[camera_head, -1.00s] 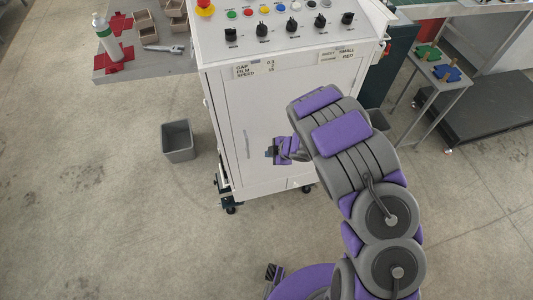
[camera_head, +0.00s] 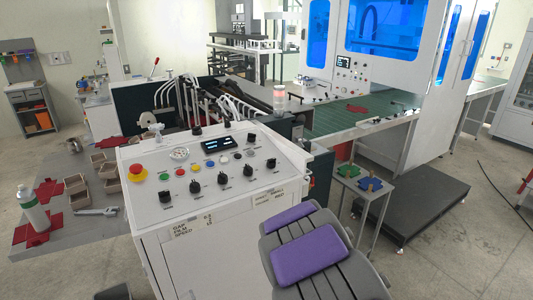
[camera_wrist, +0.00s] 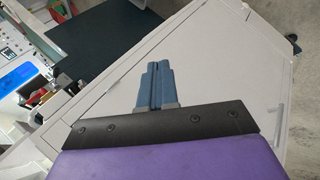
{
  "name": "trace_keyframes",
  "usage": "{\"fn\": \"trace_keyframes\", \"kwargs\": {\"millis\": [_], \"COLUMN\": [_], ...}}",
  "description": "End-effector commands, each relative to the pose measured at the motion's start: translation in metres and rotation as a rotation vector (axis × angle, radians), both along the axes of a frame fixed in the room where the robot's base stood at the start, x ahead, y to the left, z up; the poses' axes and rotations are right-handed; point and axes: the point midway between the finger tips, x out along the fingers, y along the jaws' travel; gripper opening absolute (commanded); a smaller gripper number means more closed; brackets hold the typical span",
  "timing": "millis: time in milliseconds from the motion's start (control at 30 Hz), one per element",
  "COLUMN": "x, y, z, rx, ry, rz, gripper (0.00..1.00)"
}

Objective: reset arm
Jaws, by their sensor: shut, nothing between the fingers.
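My gripper (camera_wrist: 155,85) shows in the wrist view with its two blue-grey fingers together and nothing between them. Behind it is the pale panel of the white control cabinet (camera_wrist: 215,55); I cannot tell how far apart they are. In the head view my purple and grey arm covers the lower middle, in front of the control cabinet (camera_head: 160,250). The gripper itself is not visible in the head view.
The cabinet's sloped top carries knobs, coloured buttons and a red emergency stop (camera_head: 137,172). A grey table (camera_head: 90,230) at left holds a bottle (camera_head: 34,210), a wrench (camera_head: 97,212) and several small bins. A dark platform (camera_head: 415,210) lies at right, with open floor beyond.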

Motion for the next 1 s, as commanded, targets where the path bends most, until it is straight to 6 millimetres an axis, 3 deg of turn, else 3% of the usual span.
{"fn": "trace_keyframes", "kwargs": {"millis": [33,200,433,567,800,1000], "x": [-0.009,-0.061,-0.158,-0.221,-0.333,-0.4], "y": [-0.02,-0.074,-0.108,-0.108,-0.075,-0.042], "z": [0.02,0.064,0.102,0.112,0.123,0.129], "rx": [-0.001,0.015,0.096,0.161,0.3,0.37], "ry": [-0.011,0.012,0.104,0.194,0.406,0.565], "rz": [-0.085,-0.378,-0.723,-0.884,-1.09,-1.158], "gripper": [0.0,0.0,0.0,0.0,0.0,0.0]}}
